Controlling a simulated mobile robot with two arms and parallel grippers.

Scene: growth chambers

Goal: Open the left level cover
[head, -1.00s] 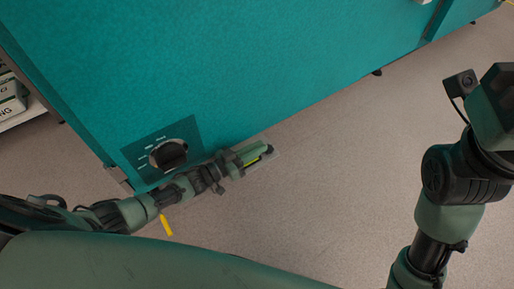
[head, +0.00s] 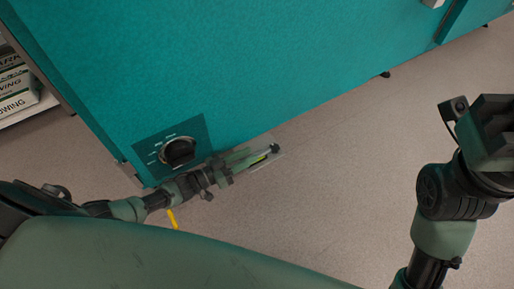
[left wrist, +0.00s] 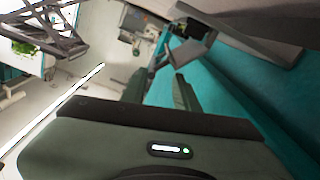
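I cannot make out the clear cover clearly in that view. My right arm (head: 455,185) is at the right of the head view, its fingertips out of the picture.
The teal chamber (head: 250,70) fills the upper head view, with a round dial (head: 178,151) on its lower left. A shelf with boxes (head: 15,85) stands at the far left. The floor (head: 350,170) is clear to the right. A grey panel (left wrist: 250,40) juts out in the wrist view.

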